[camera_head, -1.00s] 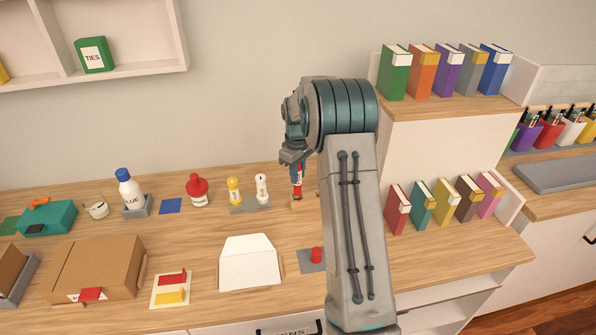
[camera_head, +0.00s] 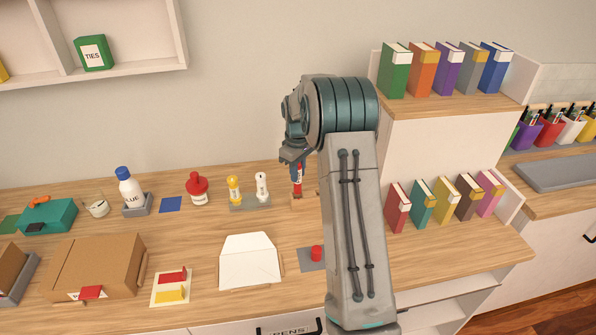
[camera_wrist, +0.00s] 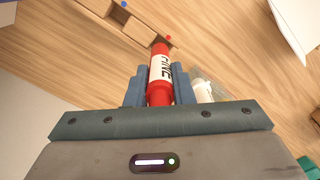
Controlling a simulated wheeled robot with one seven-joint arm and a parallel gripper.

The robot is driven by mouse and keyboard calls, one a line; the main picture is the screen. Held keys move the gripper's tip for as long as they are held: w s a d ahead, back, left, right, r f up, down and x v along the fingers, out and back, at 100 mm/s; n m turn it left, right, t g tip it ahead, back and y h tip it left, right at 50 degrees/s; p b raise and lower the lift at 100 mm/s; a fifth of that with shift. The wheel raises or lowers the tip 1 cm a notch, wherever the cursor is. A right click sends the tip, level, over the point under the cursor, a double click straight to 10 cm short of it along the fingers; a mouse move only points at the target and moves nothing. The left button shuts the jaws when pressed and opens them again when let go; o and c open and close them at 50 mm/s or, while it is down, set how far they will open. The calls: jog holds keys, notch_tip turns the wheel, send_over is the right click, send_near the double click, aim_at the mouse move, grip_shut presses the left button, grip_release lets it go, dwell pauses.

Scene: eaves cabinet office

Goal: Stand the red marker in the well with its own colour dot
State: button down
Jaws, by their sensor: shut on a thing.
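The red marker (camera_wrist: 160,78), with a white label band, is held between the two fingers of my gripper (camera_wrist: 158,92). In the head view the marker (camera_head: 298,175) looks about upright, just above or at the wooden block (camera_head: 304,203). In the wrist view the block (camera_wrist: 135,22) has dark square wells, a blue dot (camera_wrist: 123,4) by one and a red dot (camera_wrist: 168,37) by another. The marker's far end overlaps the block's end beside the red dot. I cannot tell whether it has entered that well. My arm hides part of the block in the head view.
A grey tray (camera_head: 250,208) with a yellow and a white bottle stands close left of the block. A red bottle (camera_head: 197,190) is further left. Books stand at right.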

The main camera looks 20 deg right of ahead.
aim_at(298, 183)
jog(key=shift+f+b, duration=1.65)
jog(key=shift+f, duration=0.9)
jog(key=c, duration=1.2)
grip_release()
jog(key=shift+o, duration=0.2)
jog(key=shift+r, duration=0.1)
notch_tip(298, 183, up, 13)
jog(key=shift+b, duration=0.65)
jog(key=shift+r, duration=0.35)
jog(key=shift+s, duration=0.1)
